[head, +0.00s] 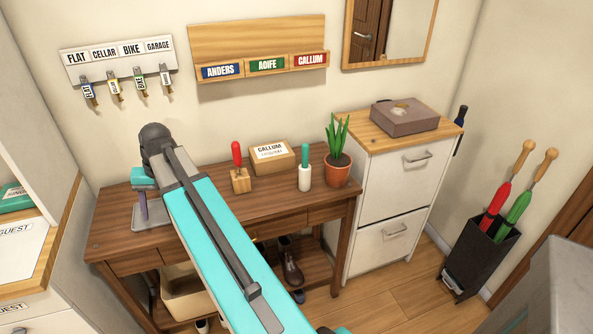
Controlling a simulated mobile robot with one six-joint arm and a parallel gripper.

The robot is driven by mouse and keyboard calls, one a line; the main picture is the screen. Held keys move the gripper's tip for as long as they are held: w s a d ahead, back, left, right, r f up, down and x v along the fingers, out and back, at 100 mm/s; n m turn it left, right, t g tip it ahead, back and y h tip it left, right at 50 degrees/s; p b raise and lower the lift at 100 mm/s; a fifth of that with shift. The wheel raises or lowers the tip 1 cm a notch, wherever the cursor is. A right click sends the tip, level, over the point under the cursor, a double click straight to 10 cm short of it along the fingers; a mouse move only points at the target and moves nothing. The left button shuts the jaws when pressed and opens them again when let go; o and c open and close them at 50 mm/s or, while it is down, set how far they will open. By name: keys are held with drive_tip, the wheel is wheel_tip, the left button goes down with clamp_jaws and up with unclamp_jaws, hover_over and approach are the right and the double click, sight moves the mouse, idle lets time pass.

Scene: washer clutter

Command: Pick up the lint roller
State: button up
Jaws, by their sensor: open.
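A white cylinder with a teal handle pointing up, which looks like the lint roller (305,170), stands upright on the wooden table, between a cardboard box and a potted plant. My gripper (143,197) is at the table's left end, pointing down over a grey tray, well to the left of the roller and apart from it. It is open. My arm hides part of the gripper and the tray. A narrow purple shape shows at the fingers; I cannot tell whether it is a separate object.
On the wooden table (112,218) are the grey tray (172,221), a red-handled tool in a wooden block (241,182), the box labelled CALLUM (271,157) and the potted plant (337,168). A white cabinet (392,205) stands right. Key hooks and a name rack are on the wall.

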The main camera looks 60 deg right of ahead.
drive_tip(key=s+d+r+m+p, duration=0.15)
drive_tip(key=d+r, duration=0.35)
drive_tip(key=d, duration=0.6)
wheel_tip(320, 180, up, 7)
drive_tip(key=m+g+h+p, duration=0.2)
drive_tip(key=m+p, duration=0.2)
drive_tip(key=m, duration=0.4)
hover_over(305, 167)
drive_tip(key=shift+d+r+n, duration=0.1)
drive_tip(key=shift+d+n, duration=0.15)
drive_tip(key=shift+d, duration=0.05)
drive_tip(key=shift+f+p, duration=1.1)
drive_tip(key=shift+f, duration=2.9)
drive_tip(key=shift+w+f, duration=0.1)
drive_tip(key=shift+f, duration=0.2)
drive_tip(key=shift+f, duration=0.1)
